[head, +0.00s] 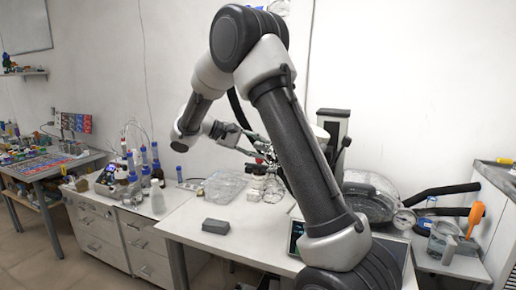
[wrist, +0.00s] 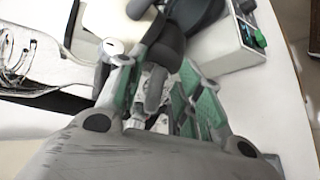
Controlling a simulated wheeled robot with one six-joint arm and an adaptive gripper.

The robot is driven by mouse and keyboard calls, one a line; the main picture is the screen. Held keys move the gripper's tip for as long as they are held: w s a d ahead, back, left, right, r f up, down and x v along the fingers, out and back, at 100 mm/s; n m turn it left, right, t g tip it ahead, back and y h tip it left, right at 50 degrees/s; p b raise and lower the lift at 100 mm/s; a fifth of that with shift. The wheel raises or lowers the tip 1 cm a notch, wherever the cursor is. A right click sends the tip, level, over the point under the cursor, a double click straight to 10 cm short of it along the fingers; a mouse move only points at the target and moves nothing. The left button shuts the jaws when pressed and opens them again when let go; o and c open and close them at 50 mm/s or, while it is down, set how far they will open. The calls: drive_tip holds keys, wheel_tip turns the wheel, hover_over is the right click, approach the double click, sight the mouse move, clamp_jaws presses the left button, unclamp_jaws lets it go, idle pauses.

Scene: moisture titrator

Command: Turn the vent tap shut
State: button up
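My gripper (head: 262,160) reaches over the white bench in the head view, beside clear glassware (head: 268,187). A small red part (head: 258,161) shows by its fingers. In the wrist view my gripper (wrist: 158,68) has its two green-sided fingers apart. A grey rounded piece (wrist: 155,90) shows between them, with a dark cylindrical part beyond it. I cannot tell whether the fingers touch either one. I cannot make out the vent tap for certain; my arm and fingers hide part of this area.
A white box with green connectors (wrist: 245,38) stands right of the fingers in the wrist view. Bottles (head: 157,196) stand at the left.

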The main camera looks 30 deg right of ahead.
drive_tip(key=v, duration=1.2)
drive_tip(key=shift+r, duration=0.1)
idle(0.4)
